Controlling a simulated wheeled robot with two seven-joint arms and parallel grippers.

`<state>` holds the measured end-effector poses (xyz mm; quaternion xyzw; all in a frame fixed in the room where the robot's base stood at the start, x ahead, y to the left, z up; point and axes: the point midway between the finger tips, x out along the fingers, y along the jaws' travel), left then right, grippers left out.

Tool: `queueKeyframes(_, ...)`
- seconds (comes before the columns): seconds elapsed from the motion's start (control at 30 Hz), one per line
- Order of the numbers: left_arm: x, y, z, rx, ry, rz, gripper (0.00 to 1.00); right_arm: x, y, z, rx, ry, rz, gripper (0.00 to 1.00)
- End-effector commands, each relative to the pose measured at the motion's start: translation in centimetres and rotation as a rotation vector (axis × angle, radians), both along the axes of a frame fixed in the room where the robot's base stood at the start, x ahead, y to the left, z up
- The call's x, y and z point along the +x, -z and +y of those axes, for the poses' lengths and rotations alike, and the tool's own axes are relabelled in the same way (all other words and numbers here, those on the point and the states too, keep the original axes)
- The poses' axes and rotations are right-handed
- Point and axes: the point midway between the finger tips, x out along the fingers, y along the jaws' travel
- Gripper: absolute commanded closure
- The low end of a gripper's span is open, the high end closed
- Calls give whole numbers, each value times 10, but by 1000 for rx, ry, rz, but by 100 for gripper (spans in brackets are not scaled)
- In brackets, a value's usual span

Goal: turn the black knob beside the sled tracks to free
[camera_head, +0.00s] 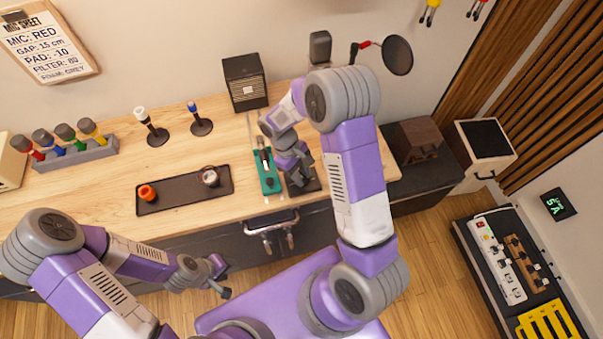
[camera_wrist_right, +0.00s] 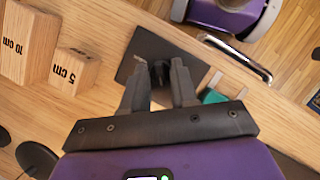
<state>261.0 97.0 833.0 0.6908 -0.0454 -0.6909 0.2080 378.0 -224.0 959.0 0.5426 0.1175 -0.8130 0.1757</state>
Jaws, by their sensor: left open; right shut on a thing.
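The black knob (camera_wrist_right: 158,70) stands on a dark square plate (camera_wrist_right: 140,53) on the wooden bench. My right gripper (camera_wrist_right: 159,80) is shut on the knob, with one finger on either side of it. In the head view the right gripper (camera_head: 297,178) is over the same plate (camera_head: 310,186), and the knob is hidden. A green base with a track (camera_head: 268,182) lies just left of the plate; a green corner (camera_wrist_right: 213,96) shows in the right wrist view. My left gripper (camera_head: 221,280) is open and empty, in front of the bench.
A dark tray (camera_head: 182,194) holds an orange item (camera_head: 147,192) and a round cup (camera_head: 209,177). A black box (camera_head: 244,82) stands behind. Wooden blocks marked 10 cm (camera_wrist_right: 27,45) and 5 cm (camera_wrist_right: 75,72) stand near the right gripper. A metal handle (camera_wrist_right: 238,57) lines the bench front.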

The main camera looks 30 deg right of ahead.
Motion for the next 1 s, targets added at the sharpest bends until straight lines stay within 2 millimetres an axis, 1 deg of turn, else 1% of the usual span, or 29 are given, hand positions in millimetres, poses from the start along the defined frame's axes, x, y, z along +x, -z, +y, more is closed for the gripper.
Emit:
queueKeyframes(0.6,0,11,0,0,0,0,57,-1,0,3,0,-579,-5,100)
queueKeyframes(0.8,0,15,0,0,0,0,57,-2,0,3,-1,-733,-4,100)
queueKeyframes(1.0,0,18,0,0,0,0,57,-3,0,3,-1,-841,-4,100)
